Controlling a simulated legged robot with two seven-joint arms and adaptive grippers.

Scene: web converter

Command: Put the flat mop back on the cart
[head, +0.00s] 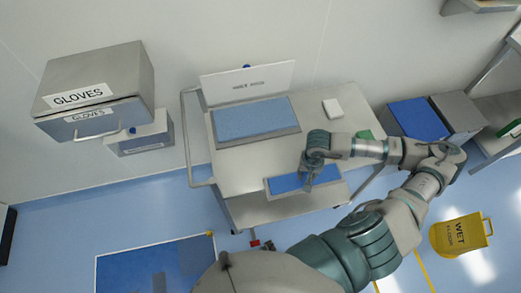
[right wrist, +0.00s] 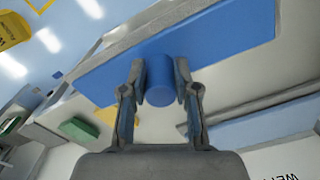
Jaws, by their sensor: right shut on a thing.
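The flat mop (head: 285,184) is a blue rectangular pad with a grey edge, at the front edge of the cart (head: 230,165) in the head view. In the right wrist view the blue slab (right wrist: 225,40) carries a short blue round grip (right wrist: 161,80). My right gripper (head: 307,182) is shut on this grip; its two fingers (right wrist: 160,95) stand on either side of it. I cannot tell whether the mop touches the cart. A shallow tray with a blue surface (head: 250,118) lies on the cart top, before a white sign (head: 248,84). My left gripper is not in view.
Blue and grey bins (head: 418,120) stand right of the cart. A yellow wet-floor bucket (head: 461,236) is on the floor. A glove box (head: 95,90) hangs at left.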

